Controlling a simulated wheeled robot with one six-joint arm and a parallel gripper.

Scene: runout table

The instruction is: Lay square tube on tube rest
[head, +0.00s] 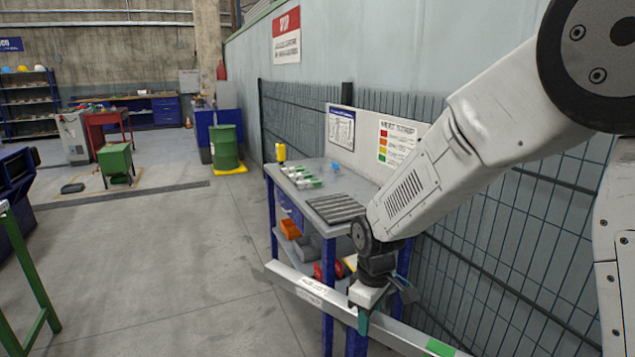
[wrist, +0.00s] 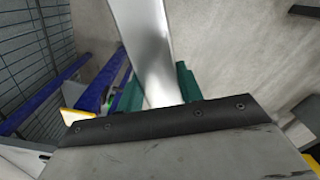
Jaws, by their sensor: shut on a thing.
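The square tube (head: 330,299) is a long pale metal bar with a white label and a green band near its lower right part. My gripper (head: 363,318) is shut on it, holding it in the air in front of the blue-legged workbench. The tube runs from centre left down to the bottom edge. In the wrist view the tube (wrist: 148,45) passes between the teal fingers of my gripper (wrist: 158,90). A green frame (head: 30,270) stands at the left edge, partly cut off; I cannot tell whether it is the tube rest.
The workbench (head: 345,186) holds a ribbed grey tray (head: 336,208) and small parts, with bins on its lower shelf. A wire fence (head: 510,230) runs along the right. A green drum (head: 224,148) stands farther back. Open floor (head: 170,270) lies between the green frame and the workbench.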

